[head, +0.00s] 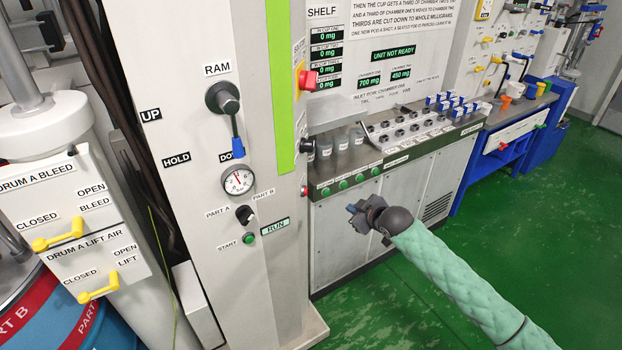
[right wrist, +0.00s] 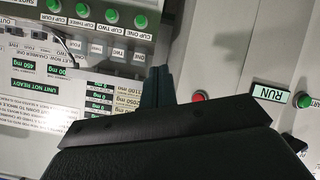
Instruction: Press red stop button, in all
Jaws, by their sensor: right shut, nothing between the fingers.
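A large red mushroom button (head: 307,78) on a yellow plate sticks out from the side of the grey column, high up. A smaller red button (head: 304,190) sits lower on the same side; no label on it is readable. In the right wrist view, a red button (right wrist: 198,96) shows on a grey face, right of the fingers and left of the RUN display. My right gripper (head: 356,212) is shut and empty, in front of the cabinet and right of the column, apart from both buttons. Its dark fingers (right wrist: 158,86) show in the wrist view. My left gripper is out of view.
The column (head: 215,150) carries a RAM lever (head: 226,110), a gauge (head: 238,180), a green START button (head: 248,238) and the RUN display (head: 275,226). A metering bench (head: 362,190) with green buttons stands behind the gripper. Open green floor (head: 560,220) lies right.

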